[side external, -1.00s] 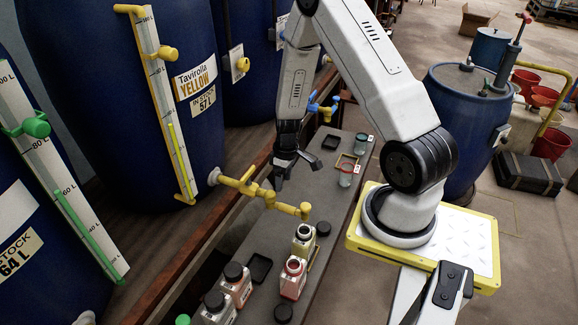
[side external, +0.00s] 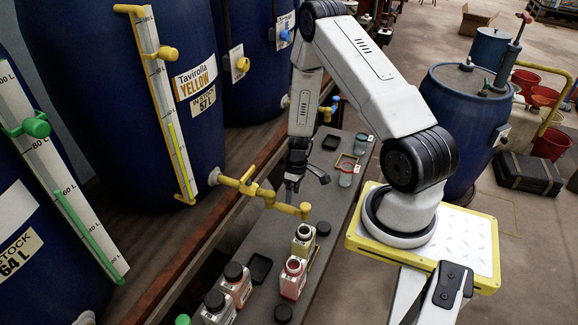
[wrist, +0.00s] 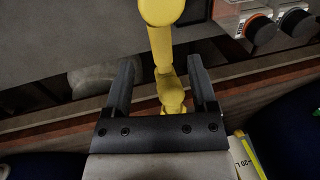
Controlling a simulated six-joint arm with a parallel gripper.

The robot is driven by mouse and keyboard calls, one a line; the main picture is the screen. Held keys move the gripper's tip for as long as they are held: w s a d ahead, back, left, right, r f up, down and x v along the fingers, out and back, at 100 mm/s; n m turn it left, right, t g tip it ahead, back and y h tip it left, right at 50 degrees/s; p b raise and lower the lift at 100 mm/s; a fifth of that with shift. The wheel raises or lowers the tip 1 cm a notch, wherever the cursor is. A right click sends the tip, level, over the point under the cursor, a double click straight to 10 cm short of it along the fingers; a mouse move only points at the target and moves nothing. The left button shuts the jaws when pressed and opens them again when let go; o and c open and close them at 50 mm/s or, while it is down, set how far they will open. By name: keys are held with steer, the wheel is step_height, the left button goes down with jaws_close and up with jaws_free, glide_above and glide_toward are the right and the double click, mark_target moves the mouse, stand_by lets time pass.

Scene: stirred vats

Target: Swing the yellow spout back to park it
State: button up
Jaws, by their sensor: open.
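The yellow spout (side external: 286,207) comes off a yellow valve (side external: 240,184) on the blue vat labelled Tavirolla Yellow (side external: 160,130). It points out over the grey bench, and its downturned tip is near an open bottle with a yellow label (side external: 304,240). My gripper (side external: 305,186) is open, fingers down, just above and behind the spout. In the wrist view the spout (wrist: 161,52) shows between the two open fingers of my gripper (wrist: 160,70), with a visible gap on both sides. I cannot tell the height gap between fingertips and spout.
A red-labelled open bottle (side external: 293,278) and other capped bottles (side external: 236,284) stand on the near bench (side external: 335,215), with loose black caps. A glass jar (side external: 346,175) stands farther back. A wooden ledge (side external: 200,250) runs below the vats.

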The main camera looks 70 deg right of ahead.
mark_target(291, 207)
steer(key=shift+a+f, duration=0.2)
steer(key=shift+f, duration=0.75)
steer(key=shift+a+f, duration=0.15)
steer(key=shift+f, duration=0.8)
steer(key=shift+a+f, duration=0.2)
steer(key=shift+f, duration=0.75)
steer(key=shift+c, duration=0.2)
jaws_close()
